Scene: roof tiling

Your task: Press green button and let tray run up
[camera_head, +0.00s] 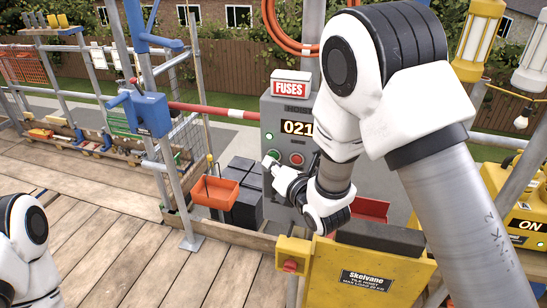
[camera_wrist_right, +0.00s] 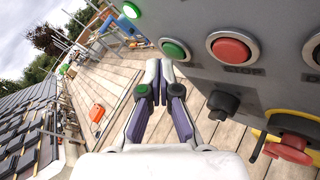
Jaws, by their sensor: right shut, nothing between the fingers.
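The green button (camera_head: 269,152) is on the front of a grey control box (camera_head: 285,112), left of a red button (camera_head: 297,159). My right gripper (camera_head: 268,164) is shut and empty, its fingertips just below the green button. In the right wrist view the shut fingertips (camera_wrist_right: 159,64) are close beside the green button (camera_wrist_right: 175,51); I cannot tell whether they touch it. The display (camera_head: 298,127) reads 021. A yellow panel marked as a tile hoist (camera_head: 365,284) stands in front. I cannot make out the tray. My left gripper is out of view.
A black knob (camera_wrist_right: 222,104) and a red emergency stop (camera_wrist_right: 290,148) are on the box near my right fingers. An orange bin (camera_head: 214,192) is on a scaffold pole left of the box. Wooden decking (camera_head: 110,225) at left is mostly clear.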

